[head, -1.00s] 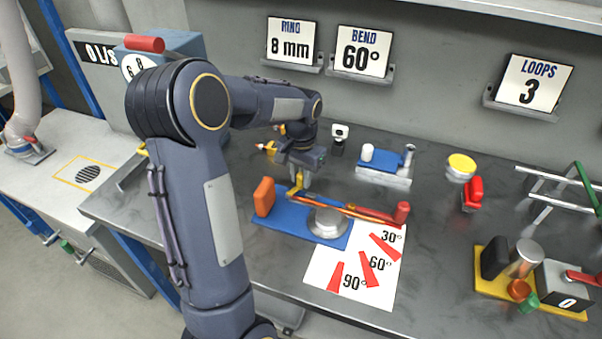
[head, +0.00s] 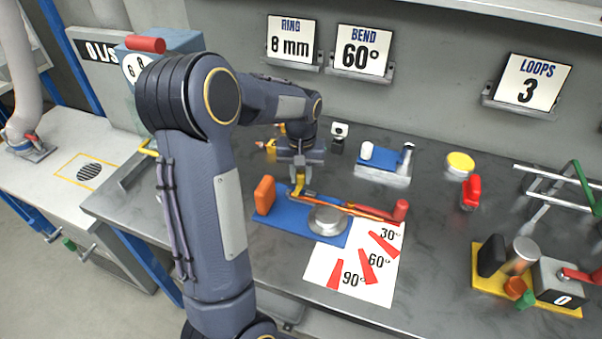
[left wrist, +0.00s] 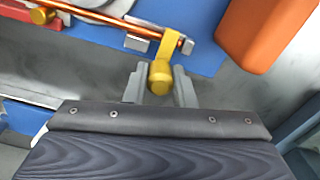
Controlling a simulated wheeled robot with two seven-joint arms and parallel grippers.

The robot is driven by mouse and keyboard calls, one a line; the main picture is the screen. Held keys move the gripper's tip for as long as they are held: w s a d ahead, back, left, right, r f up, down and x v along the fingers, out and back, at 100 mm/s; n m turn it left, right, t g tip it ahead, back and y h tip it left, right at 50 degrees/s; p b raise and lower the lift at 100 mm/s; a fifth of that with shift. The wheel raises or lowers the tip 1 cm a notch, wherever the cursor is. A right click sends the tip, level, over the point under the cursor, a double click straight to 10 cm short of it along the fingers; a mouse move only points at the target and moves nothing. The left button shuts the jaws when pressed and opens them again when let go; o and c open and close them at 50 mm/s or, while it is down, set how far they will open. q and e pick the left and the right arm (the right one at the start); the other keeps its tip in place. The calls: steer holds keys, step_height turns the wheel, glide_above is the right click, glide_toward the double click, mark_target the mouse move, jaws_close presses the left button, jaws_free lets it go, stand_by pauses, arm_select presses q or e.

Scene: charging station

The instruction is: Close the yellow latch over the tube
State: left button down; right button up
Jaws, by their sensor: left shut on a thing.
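The yellow latch (head: 298,187) is at the left end of the bending fixture's blue base (head: 272,224). My left gripper (head: 301,176) is above it, pointing down. In the left wrist view its fingers (left wrist: 159,88) are shut on the latch's round yellow knob (left wrist: 160,76). The latch's yellow strap (left wrist: 169,45) crosses the copper tube (left wrist: 115,23) near its end. The tube (head: 355,212) runs right past the round metal die (head: 327,220) toward the red-handled lever (head: 401,210). Whether the strap touches the tube is unclear. My right gripper is not visible.
An orange block (head: 264,195) stands on the base left of the latch. An angle sheet (head: 350,270) lies in front. A blue-topped fixture (head: 381,165) stands behind, and a yellow-based device (head: 489,275) at right. Bench space around the red clamp (head: 471,192) is mostly clear.

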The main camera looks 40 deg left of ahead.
mark_target(301, 172)
arm_select(q)
steer(key=c, duration=1.2)
jaws_free()
steer(key=shift+r, duration=0.15)
step_height(301, 172, up, 8)
steer(key=shift+f+p, duration=0.2)
steer(key=shift+p, duration=0.1)
steer(key=s+d+r+m+t+h+p, duration=0.1)
steer(key=s+d+m+t+h, duration=0.1)
steer(key=s+d, duration=0.6)
steer(key=s+d+r+m+t+h+p, duration=0.1)
steer(key=s+d+r+m+t, duration=0.1)
steer(key=s+d, duration=0.6)
steer(key=s+t, duration=0.1)
steer(key=s, duration=0.4)
steer(key=shift+d+r+m+t+h, duration=0.2)
steer(key=shift+d+m+t+h, duration=0.1)
steer(key=shift+d+h, duration=0.1)
